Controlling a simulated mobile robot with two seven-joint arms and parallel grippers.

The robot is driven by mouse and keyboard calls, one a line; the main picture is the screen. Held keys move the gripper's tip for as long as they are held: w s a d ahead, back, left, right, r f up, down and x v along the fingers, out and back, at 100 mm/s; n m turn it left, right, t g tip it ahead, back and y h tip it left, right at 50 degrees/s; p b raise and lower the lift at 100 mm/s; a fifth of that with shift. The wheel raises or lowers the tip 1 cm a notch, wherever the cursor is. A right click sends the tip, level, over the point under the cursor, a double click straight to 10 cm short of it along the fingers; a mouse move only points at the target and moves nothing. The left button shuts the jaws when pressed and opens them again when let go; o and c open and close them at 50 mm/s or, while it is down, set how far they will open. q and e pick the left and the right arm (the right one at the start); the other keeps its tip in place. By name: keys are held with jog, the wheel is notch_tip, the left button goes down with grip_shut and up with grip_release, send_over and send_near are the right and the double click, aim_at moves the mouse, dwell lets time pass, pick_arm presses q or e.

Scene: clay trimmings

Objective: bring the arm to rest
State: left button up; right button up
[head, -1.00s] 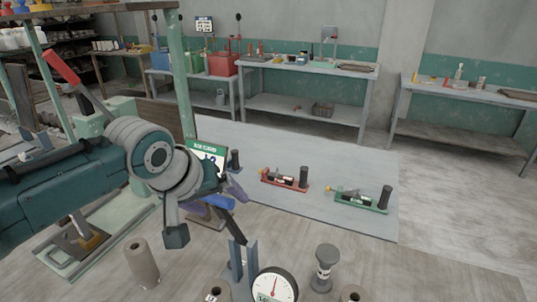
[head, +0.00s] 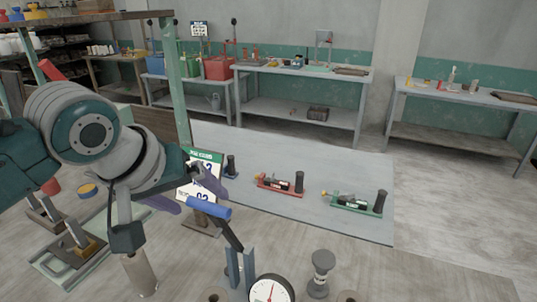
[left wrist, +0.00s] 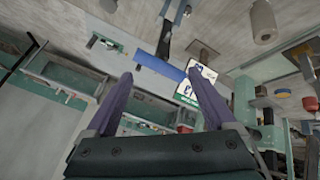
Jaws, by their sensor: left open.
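My left gripper (head: 188,196) is at the left of the head view, with its two purple fingers apart and nothing between them. A lever with a blue handle (head: 208,207) is just beyond the fingertips, on a dark bar leading down to a grey upright stand. In the left wrist view my open fingers (left wrist: 160,76) spread wide, and the blue handle (left wrist: 161,67) lies across the gap beyond their tips. Whether a finger touches the handle I cannot tell. My right gripper is in neither view.
A dial gauge (head: 271,290) and a grey spool-shaped stand (head: 320,272) are at the front. A printed sign (head: 207,160) stands behind my left gripper. Red (head: 280,185) and green (head: 354,204) fixtures lie on the grey mat (head: 310,215). The floor at right is clear.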

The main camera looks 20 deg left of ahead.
pick_arm(q)
jog(key=s+d+m+g, duration=0.2)
jog(key=s+m, duration=0.2)
jog(key=s, duration=0.8)
jog(key=s+d+m+g, duration=0.2)
jog(key=s+d+m, duration=0.15)
jog(key=s, duration=0.85)
notch_tip(320, 180, up, 16)
jog(key=a+p, duration=0.1)
jog(key=p, duration=1.5)
jog(key=shift+w+t+p, duration=0.2)
jog(key=shift+t+p, duration=0.1)
jog(key=shift+f, duration=0.1)
